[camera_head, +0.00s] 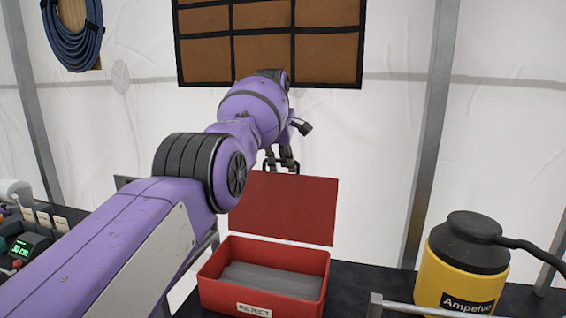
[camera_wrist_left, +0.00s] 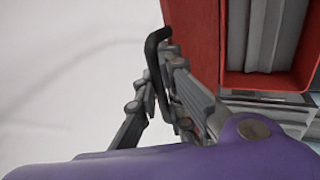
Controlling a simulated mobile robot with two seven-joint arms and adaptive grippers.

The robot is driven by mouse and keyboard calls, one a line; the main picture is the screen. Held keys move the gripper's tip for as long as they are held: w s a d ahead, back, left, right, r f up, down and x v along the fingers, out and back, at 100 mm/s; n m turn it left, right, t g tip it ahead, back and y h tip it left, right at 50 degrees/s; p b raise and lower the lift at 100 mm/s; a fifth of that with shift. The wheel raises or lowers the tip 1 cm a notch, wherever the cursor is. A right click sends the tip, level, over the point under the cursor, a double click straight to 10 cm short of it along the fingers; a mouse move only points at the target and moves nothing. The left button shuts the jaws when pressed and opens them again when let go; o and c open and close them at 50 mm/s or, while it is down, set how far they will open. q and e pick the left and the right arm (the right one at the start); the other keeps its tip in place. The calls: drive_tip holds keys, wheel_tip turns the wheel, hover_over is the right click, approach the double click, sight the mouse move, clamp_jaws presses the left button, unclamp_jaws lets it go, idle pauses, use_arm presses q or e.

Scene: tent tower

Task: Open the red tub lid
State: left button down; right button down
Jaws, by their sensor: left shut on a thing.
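The red tub (camera_head: 308,268) stands on the dark bench with a white REJECT label on its front and grey content inside. Its red lid (camera_head: 283,207) is raised and stands nearly upright at the tub's back. My left gripper (camera_head: 281,165) is at the lid's top edge, shut on the lid's black handle. In the left wrist view the gripper (camera_wrist_left: 160,90) is around the black handle (camera_wrist_left: 153,50), beside the red lid (camera_wrist_left: 195,45); the open tub (camera_wrist_left: 235,84) shows at the right. My right gripper is not in view.
A yellow Ampelvo canister (camera_head: 458,275) with a black cap and hose stands to the right of the tub. A metal rail (camera_head: 420,308) runs in front of it. A device with a green display (camera_head: 22,249) sits at the left. A white tent wall and metal poles are behind.

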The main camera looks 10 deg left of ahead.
use_arm(q)
drive_tip(key=c, duration=1.8)
unclamp_jaws()
drive_tip(key=shift+c, duration=0.2)
drive_tip(key=shift+s+r, duration=0.1)
drive_tip(key=shift+r, duration=0.25)
drive_tip(key=v, duration=1.1)
drive_tip(key=shift+s+r, duration=0.2)
drive_tip(key=shift+r, duration=0.05)
drive_tip(key=shift+f, duration=0.1)
